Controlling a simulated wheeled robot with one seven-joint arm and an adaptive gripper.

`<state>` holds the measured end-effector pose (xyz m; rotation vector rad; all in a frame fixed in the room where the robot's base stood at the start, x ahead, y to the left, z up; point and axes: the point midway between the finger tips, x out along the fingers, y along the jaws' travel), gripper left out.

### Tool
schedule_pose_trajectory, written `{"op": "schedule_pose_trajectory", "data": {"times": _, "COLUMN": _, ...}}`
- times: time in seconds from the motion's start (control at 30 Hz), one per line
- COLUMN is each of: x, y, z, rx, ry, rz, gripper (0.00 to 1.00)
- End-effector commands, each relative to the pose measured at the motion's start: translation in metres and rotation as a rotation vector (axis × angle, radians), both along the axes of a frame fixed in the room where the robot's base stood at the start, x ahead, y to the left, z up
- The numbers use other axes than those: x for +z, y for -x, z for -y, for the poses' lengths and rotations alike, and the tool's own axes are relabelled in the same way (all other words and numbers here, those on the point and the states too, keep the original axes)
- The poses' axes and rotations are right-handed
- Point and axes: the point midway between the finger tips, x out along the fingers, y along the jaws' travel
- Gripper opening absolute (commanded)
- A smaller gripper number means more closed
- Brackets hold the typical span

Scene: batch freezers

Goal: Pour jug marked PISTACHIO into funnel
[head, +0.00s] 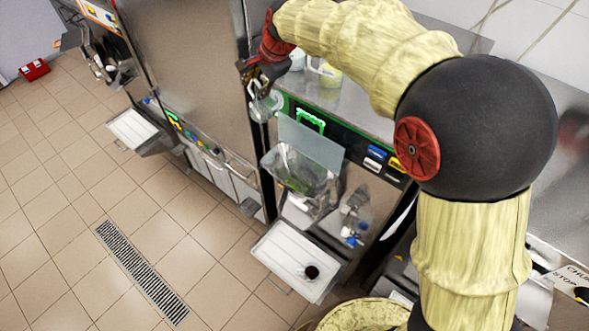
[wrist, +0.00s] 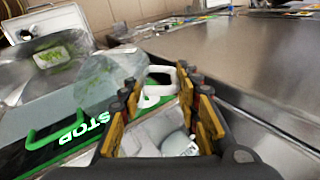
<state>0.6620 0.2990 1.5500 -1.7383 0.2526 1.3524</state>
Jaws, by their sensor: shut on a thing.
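My gripper (head: 258,78) is shut on a clear jug (head: 264,104), above the front edge of the machine's top. In the wrist view, my gripper's fingers (wrist: 165,105) stand around pale, partly hidden parts of it, and a white handle loop (wrist: 162,72) shows beyond them. I cannot read any marking on the jug or tell its contents or exact tilt. The clear funnel (head: 297,170), with green inside, sits on the machine's front, below and right of the jug. It also shows at upper left in the wrist view (wrist: 40,50). The jug is apart from the funnel.
A pale upright panel (head: 312,142) and a green handle (head: 310,119) stand behind the funnel. Other jugs (head: 328,73) stand on the steel top. A white tray (head: 290,262) with a dark round spot juts out below.

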Motion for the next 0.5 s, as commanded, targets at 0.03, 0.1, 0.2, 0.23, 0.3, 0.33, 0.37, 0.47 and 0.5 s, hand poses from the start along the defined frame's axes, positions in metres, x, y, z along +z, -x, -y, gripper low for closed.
{"op": "schedule_pose_trajectory", "data": {"times": 0.03, "x": 0.0, "y": -0.003, "z": -0.003, "rx": 0.001, "ry": 0.014, "rz": -0.014, "gripper": 0.0}}
{"op": "schedule_pose_trajectory", "data": {"times": 0.1, "x": 0.0, "y": -0.006, "z": -0.005, "rx": 0.001, "ry": 0.034, "rz": -0.037, "gripper": 0.0}}
{"op": "schedule_pose_trajectory", "data": {"times": 0.2, "x": -0.001, "y": -0.009, "z": -0.009, "rx": 0.001, "ry": 0.064, "rz": -0.07, "gripper": 0.0}}
{"op": "schedule_pose_trajectory", "data": {"times": 0.23, "x": 0.0, "y": -0.01, "z": -0.009, "rx": -0.001, "ry": 0.074, "rz": -0.079, "gripper": 0.0}}
{"op": "schedule_pose_trajectory", "data": {"times": 0.3, "x": -0.001, "y": -0.013, "z": -0.011, "rx": 0.0, "ry": 0.092, "rz": -0.102, "gripper": 0.0}}
{"op": "schedule_pose_trajectory", "data": {"times": 0.33, "x": -0.001, "y": -0.014, "z": -0.012, "rx": -0.002, "ry": 0.1, "rz": -0.11, "gripper": 0.0}}
{"op": "schedule_pose_trajectory", "data": {"times": 0.37, "x": -0.001, "y": -0.015, "z": -0.013, "rx": -0.002, "ry": 0.109, "rz": -0.121, "gripper": 0.0}}
{"op": "schedule_pose_trajectory", "data": {"times": 0.47, "x": -0.001, "y": -0.018, "z": -0.015, "rx": -0.003, "ry": 0.136, "rz": -0.15, "gripper": 0.0}}
{"op": "schedule_pose_trajectory", "data": {"times": 0.5, "x": -0.002, "y": -0.019, "z": -0.017, "rx": -0.002, "ry": 0.146, "rz": -0.162, "gripper": 0.0}}
